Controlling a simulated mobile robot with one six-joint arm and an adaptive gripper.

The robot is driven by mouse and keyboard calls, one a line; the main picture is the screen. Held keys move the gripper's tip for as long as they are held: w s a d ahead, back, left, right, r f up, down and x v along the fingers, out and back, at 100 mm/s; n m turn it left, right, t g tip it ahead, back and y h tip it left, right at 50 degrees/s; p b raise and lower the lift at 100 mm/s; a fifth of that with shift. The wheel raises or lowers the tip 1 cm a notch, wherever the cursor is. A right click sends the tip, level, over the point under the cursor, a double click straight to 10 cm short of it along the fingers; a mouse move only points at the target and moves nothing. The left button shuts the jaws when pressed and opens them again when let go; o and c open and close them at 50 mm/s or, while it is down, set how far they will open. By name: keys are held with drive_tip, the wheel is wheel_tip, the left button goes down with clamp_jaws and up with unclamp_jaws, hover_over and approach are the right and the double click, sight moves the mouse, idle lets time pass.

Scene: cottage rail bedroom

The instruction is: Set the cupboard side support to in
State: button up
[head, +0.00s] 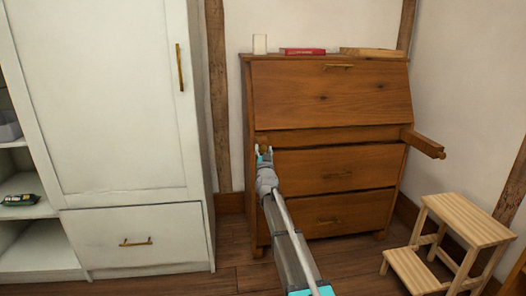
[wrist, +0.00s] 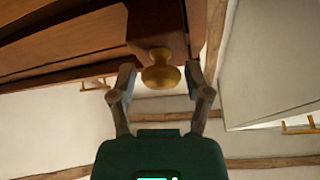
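The wooden bureau (head: 325,95) stands against the wall with its slanted front closed. Its cupboard-side support (head: 262,141) is at the left, below the front, largely hidden by my gripper in the head view. In the wrist view the support's end (wrist: 158,22) carries a round brass knob (wrist: 161,76) and seems to stand out from the bureau. My gripper (head: 264,155) is at this support. In the wrist view my gripper (wrist: 160,68) is open, with one finger on each side of the knob and visible gaps between.
The other support (head: 425,144) is pulled out at the right. A white cupboard (head: 105,110) stands close on the left. A wooden step stool (head: 460,225) stands at the front right. A red book (head: 303,51) and other items lie on top of the bureau.

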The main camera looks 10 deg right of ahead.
drive_tip(key=shift+o, duration=0.4)
drive_tip(key=shift+s, duration=0.1)
